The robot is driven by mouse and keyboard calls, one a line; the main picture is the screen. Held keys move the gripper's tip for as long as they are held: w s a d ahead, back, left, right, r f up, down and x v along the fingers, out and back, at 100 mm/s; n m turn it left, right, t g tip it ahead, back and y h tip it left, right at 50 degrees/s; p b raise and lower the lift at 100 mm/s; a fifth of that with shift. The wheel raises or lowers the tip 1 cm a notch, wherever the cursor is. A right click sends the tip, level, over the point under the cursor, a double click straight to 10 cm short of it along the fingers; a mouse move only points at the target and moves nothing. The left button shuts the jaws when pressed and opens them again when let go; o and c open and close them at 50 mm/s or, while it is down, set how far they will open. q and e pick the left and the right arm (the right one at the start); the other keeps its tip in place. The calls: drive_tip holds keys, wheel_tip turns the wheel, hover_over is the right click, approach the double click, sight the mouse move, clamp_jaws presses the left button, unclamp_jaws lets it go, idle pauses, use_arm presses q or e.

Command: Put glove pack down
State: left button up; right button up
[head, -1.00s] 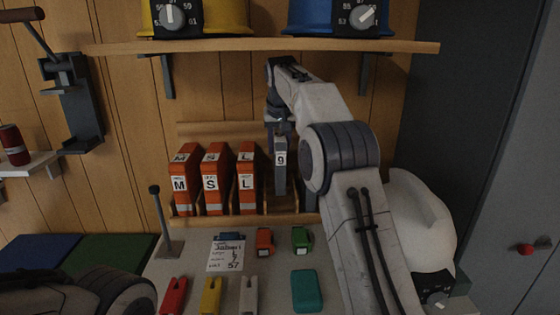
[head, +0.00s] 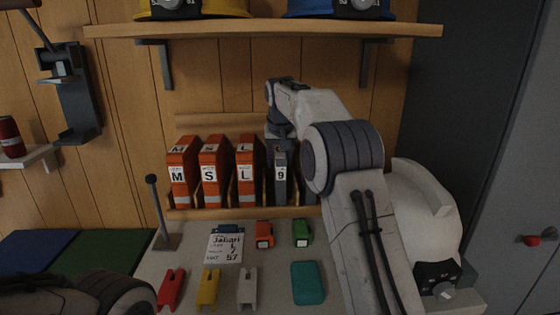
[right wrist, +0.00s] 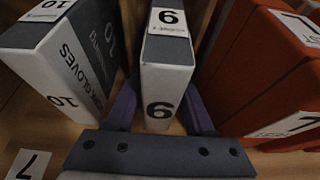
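The grey glove pack marked 9 (head: 280,178) stands upright in the wooden rack (head: 240,212), between the orange L pack (head: 245,174) and another grey pack (head: 311,193) mostly hidden by my arm. My right gripper (head: 281,143) is over it from above. In the right wrist view its purple fingers flank the 9 pack (right wrist: 166,90), close against both sides, and appear shut on it. That view shows the other grey pack, marked 10 and GLOVES (right wrist: 70,60), on the left, apart from the fingers. My left gripper is out of view; only part of that arm shows bottom left.
Orange M (head: 181,175) and S (head: 213,175) packs fill the rack's left. A shelf (head: 260,30) with helmets hangs above. In front lie a note card (head: 225,247), coloured clips and a teal block (head: 308,283). A white helmet (head: 420,215) stands right; a post (head: 157,210) stands left.

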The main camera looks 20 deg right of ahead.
drive_tip(key=shift+o, duration=0.5)
drive_tip(key=p+v, duration=0.1)
drive_tip(key=v, duration=0.6)
drive_tip(key=shift+s+r+p, duration=0.15)
drive_tip(key=shift+r+p, duration=0.15)
drive_tip(key=shift+r, duration=0.05)
